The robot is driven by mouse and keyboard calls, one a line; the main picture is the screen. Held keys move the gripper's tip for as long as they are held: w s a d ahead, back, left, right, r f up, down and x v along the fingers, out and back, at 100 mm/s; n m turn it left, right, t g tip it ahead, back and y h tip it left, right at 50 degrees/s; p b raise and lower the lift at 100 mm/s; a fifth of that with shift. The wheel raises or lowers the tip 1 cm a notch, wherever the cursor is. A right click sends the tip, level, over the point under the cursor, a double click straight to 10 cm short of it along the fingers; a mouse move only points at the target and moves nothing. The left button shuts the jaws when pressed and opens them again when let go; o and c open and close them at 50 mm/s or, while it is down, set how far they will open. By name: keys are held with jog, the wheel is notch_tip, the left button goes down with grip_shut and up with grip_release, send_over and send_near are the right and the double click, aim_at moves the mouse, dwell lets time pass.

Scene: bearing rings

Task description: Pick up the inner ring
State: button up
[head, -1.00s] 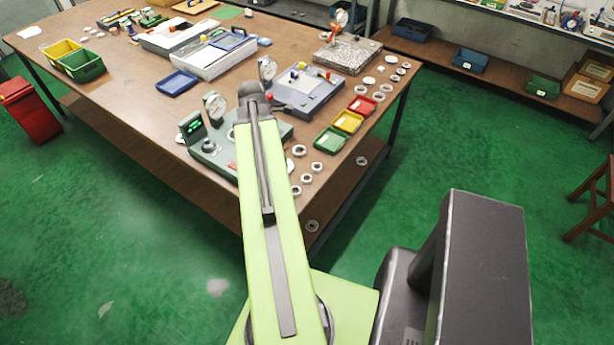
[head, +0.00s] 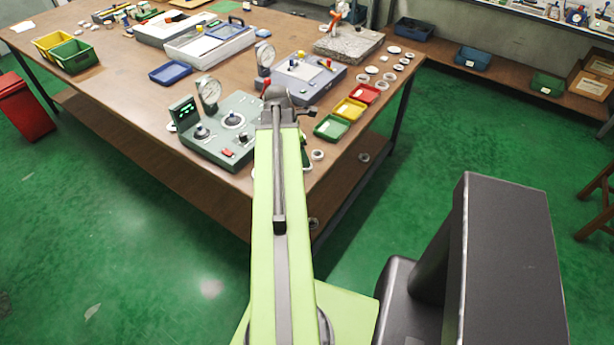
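Several metal rings lie along the right side of the wooden table (head: 140,110). One ring (head: 318,155) lies near the front edge, just right of my arm. Others, such as a pale ring (head: 389,76), lie farther back by the coloured trays. I cannot tell which one is the inner ring at this size. My green arm reaches over the front of the table and hides part of it. My gripper (head: 290,100) is at its dark far end, above the table; its fingers are too unclear to show whether it is open or shut.
A grey-green gauge device (head: 225,130) stands left of my arm. A second gauge device (head: 302,82) stands behind it. Green (head: 331,127), yellow (head: 349,108) and red (head: 364,93) trays line the right side. A granite block with a gauge (head: 349,42) stands farther back.

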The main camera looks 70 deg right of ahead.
jog(key=b+x, duration=0.5)
jog(key=shift+s+f, duration=0.1)
jog(key=shift+f, duration=0.3)
jog(key=shift+a+r, duration=0.1)
jog(key=shift+r, duration=0.1)
grip_shut()
